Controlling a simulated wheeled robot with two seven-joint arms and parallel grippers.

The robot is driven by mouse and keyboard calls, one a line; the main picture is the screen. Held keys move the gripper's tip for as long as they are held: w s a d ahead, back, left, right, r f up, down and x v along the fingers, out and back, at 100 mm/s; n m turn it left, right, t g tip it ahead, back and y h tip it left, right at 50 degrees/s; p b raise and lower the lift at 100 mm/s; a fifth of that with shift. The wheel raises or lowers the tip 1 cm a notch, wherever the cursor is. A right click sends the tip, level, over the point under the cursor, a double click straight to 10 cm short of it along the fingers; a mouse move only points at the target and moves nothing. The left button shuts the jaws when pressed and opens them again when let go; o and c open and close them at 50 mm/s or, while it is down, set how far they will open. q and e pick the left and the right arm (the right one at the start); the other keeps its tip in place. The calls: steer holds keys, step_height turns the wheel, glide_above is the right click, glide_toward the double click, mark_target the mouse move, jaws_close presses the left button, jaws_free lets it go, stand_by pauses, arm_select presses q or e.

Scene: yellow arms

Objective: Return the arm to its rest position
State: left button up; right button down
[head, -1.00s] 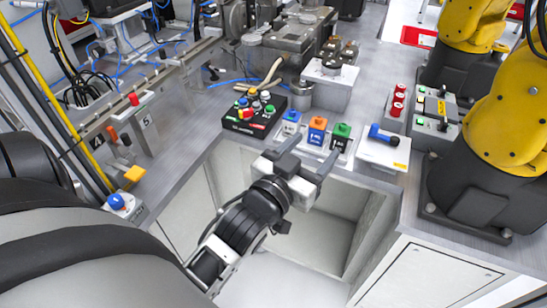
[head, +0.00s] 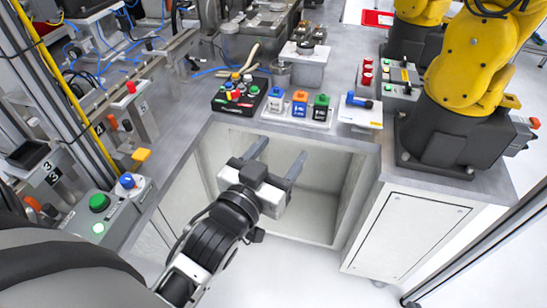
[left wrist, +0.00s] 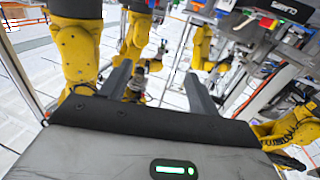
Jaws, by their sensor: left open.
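My left gripper (head: 277,166) is in the middle of the head view, in front of the open white cabinet recess (head: 320,190) under the bench. Its two grey fingers are spread apart with nothing between them. The left wrist view also shows its fingers (left wrist: 160,88), apart and empty. My left arm (head: 215,240) reaches in from the lower left. My right gripper is not in view.
A row of blue, orange and green buttons (head: 300,105) and a black button box (head: 240,95) stand on the bench above the recess. Yellow robot arms (head: 465,70) stand at the right. A green-button panel (head: 100,203) is at the lower left. White floor shows at the right.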

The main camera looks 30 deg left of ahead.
arm_select(q)
steer(key=shift+w, duration=0.1)
arm_select(e)
steer(key=shift+w, duration=0.1)
arm_select(q)
steer(key=shift+f, duration=0.1)
steer(key=s+d+f+m+g+h, duration=0.1)
steer(key=s+f+g, duration=0.3)
steer(key=f, duration=0.8)
steer(key=s+d+f+m+g+h, duration=0.1)
steer(key=s+f+g, duration=0.3)
steer(key=f, duration=0.7)
steer(key=shift+s+d+f+m+h, duration=0.35)
steer(key=shift+s+d, duration=0.3)
steer(key=shift+s, duration=0.4)
arm_select(e)
step_height(320, 180, down, 8)
steer(key=s+d+g+h, duration=0.1)
steer(key=d, duration=0.1)
steer(key=shift+f+n, duration=0.15)
steer(key=shift+n, duration=0.25)
steer(key=shift+d, duration=0.1)
